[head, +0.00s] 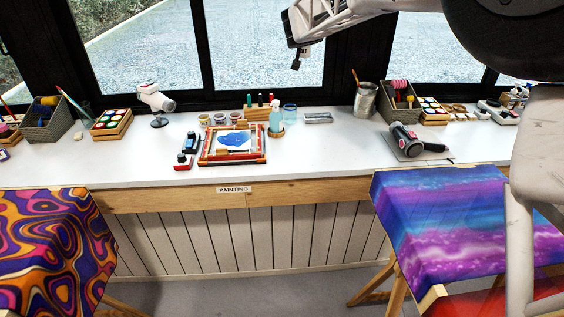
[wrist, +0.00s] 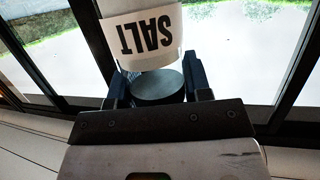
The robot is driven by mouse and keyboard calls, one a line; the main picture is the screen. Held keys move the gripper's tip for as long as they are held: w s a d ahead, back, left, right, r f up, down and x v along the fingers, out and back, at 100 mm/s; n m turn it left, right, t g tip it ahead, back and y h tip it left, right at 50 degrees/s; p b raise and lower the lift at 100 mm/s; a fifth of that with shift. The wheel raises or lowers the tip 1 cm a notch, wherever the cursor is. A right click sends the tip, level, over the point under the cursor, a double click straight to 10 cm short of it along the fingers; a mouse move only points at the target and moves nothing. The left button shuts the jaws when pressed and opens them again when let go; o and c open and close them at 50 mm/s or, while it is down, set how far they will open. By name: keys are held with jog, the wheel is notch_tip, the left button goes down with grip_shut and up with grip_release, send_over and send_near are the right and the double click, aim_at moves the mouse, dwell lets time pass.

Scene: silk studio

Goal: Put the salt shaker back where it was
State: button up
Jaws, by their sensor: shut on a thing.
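The salt shaker (wrist: 143,38) fills the top middle of the wrist view. It is white with a pale label whose black word SALT reads upside down there, and a round grey end (wrist: 158,88) sits between the fingers. My gripper (wrist: 157,80) is shut on it, one dark finger on each side. In the head view my gripper (head: 298,56) is high in front of the window, well above the counter. I cannot make out the shaker in the head view. The place it came from cannot be told from these frames.
The white counter (head: 330,150) runs below the window. On it are a framed blue picture (head: 232,141), a spray bottle (head: 276,120), a metal can (head: 365,100), an iron-like tool (head: 408,140) and a white device (head: 155,98). The counter's front middle is clear. Patterned cloths (head: 50,245) stand in front.

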jog(key=shift+s+a+n+y, duration=0.1)
jog(key=shift+s+n+y, duration=0.6)
jog(key=shift+s+a+f+n+y, duration=0.45)
jog(key=shift+s+n+y, duration=0.2)
jog(key=shift+y, duration=0.25)
jog(key=s+a+f, duration=0.1)
jog(key=s+f, duration=0.5)
jog(key=f, duration=0.4)
jog(key=s+a+f+n+y, duration=0.1)
jog(key=s+a+f, duration=0.1)
jog(key=s+f, duration=0.4)
jog(key=s+a+f+y, duration=0.1)
jog(key=s+f, duration=0.5)
jog(key=f, duration=0.9)
jog(key=shift+a, duration=0.4)
jog(key=shift+n, duration=0.35)
jog(key=w+r+x, duration=0.1)
jog(key=r+x, duration=0.2)
jog(key=x, duration=1.2)
jog(key=shift+w, duration=0.35)
jog(key=shift+d+r, duration=0.1)
